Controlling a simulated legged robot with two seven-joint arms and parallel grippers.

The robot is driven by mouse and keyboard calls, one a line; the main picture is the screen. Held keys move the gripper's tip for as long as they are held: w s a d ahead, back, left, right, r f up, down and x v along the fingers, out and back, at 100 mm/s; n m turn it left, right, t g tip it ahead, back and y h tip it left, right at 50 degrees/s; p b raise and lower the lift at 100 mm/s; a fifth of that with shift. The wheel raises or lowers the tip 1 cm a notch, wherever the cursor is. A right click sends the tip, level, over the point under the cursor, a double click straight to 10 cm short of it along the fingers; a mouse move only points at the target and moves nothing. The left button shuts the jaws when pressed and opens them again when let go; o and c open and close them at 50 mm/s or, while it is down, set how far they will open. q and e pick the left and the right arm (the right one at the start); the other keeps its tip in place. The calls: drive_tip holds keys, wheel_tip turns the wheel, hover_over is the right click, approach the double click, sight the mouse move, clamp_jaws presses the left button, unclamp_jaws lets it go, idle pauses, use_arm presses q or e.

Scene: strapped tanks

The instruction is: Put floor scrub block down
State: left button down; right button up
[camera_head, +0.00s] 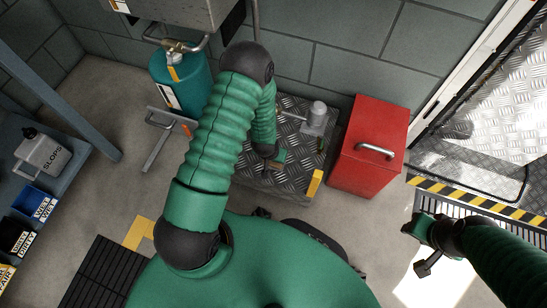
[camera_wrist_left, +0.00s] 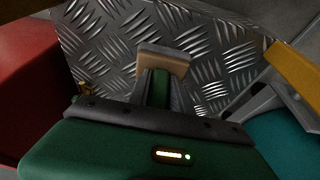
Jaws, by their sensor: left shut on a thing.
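The scrub block (camera_head: 279,158), tan with a green part, is in my left gripper (camera_head: 270,160) over a diamond-plate platform (camera_head: 291,183). In the left wrist view the block's tan part (camera_wrist_left: 163,58) shows at the fingertips of the left gripper (camera_wrist_left: 158,75), which is shut on it. The patterned metal lies behind it. I cannot tell whether the block touches the plate. My right gripper (camera_head: 420,247) is at the lower right, away from the platform and empty as far as I see; its finger opening is unclear.
A red box (camera_head: 370,135) stands right of the platform, and a teal tank (camera_head: 183,80) behind left. A grey fitting (camera_head: 315,118) sits on the platform's back right. A shelf with a SLOPS jug (camera_head: 42,152) and labelled bins is at left. Bare plate surrounds the block.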

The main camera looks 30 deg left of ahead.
use_arm(q)
drive_tip(key=c, duration=1.2)
unclamp_jaws()
drive_tip(key=shift+o, duration=0.2)
drive_tip(key=s+d+r+m+p, duration=0.1)
drive_tip(key=s+d+r+p, duration=0.2)
drive_tip(key=r, duration=1.4)
drive_tip(key=s+d+r+m+g+p, duration=0.1)
drive_tip(key=s+d+r+p, duration=0.3)
drive_tip(key=r, duration=1.3)
drive_tip(key=shift+s+d+r+m+h+p, duration=0.15)
drive_tip(key=shift+s+r+m+h+p, duration=0.2)
drive_tip(key=shift+s, duration=0.65)
drive_tip(key=w+p+v, duration=0.2)
drive_tip(key=p+v, duration=1)
drive_tip(key=w+r+p+v, duration=0.1)
drive_tip(key=w+p+v, duration=0.2)
drive_tip(key=p+v, duration=0.9)
drive_tip(key=w+r+p+v, duration=0.1)
drive_tip(key=w+p+v, duration=0.2)
drive_tip(key=p+v, duration=0.9)
drive_tip(key=shift+r+p, duration=0.35)
drive_tip(key=shift+p, duration=0.6)
